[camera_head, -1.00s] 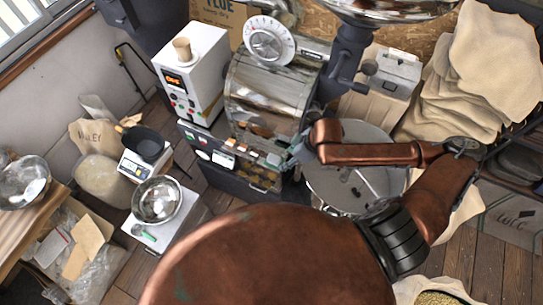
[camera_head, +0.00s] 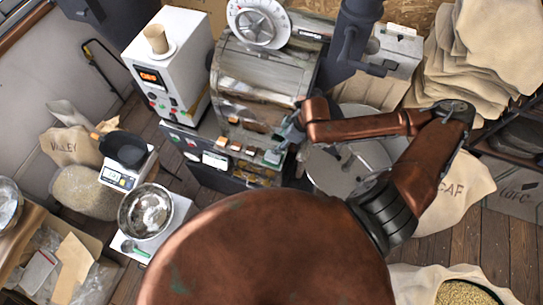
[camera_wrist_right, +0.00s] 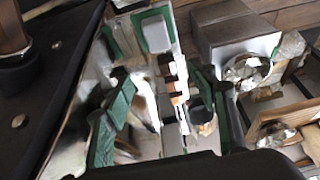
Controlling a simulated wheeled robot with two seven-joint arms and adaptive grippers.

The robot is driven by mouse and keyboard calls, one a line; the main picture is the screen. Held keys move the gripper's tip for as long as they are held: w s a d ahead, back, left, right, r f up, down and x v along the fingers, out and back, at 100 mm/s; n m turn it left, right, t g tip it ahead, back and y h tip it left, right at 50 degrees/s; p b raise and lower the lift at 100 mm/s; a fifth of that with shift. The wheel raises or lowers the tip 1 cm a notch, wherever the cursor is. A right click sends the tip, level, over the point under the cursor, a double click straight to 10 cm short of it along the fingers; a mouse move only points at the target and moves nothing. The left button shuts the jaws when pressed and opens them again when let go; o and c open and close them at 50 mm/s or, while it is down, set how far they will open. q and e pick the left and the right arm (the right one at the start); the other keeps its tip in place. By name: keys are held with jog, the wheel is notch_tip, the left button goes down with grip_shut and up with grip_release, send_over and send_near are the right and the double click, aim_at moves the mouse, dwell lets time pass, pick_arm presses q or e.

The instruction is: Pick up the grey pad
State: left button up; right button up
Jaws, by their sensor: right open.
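A small light grey block, which I take for the grey pad (camera_head: 272,157), sits at the right end of a row of small blocks on the roaster's front ledge. In the right wrist view what looks like the same pad (camera_wrist_right: 172,138) shows low between the fingers. My right gripper (camera_head: 286,138) is just above and beside it in the head view, partly hidden by its own arm. In the wrist view its green-padded fingers (camera_wrist_right: 158,108) are apart, with nothing held. I cannot tell whether they touch the pad. My left gripper is not in view.
Several orange-brown blocks (camera_head: 236,146) and a white device (camera_head: 215,160) share the ledge. The roaster drum (camera_head: 262,80) rises behind, and a round cooling tray (camera_head: 345,170) lies right. A scale with a black pan (camera_head: 125,150) and a steel bowl (camera_head: 146,210) stand left.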

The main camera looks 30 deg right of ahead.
send_over(272, 155)
jog(key=s+d, duration=0.2)
notch_tip(272, 155, down, 8)
jog(key=shift+s+a+r+p, duration=0.1)
jog(key=shift+s+p, duration=0.05)
jog(key=shift+p, duration=0.15)
jog(key=x, duration=0.6)
jog(key=shift+p, duration=0.3)
jog(key=shift+r, duration=0.1)
jog(key=c, duration=1)
jog(key=shift+c, duration=0.2)
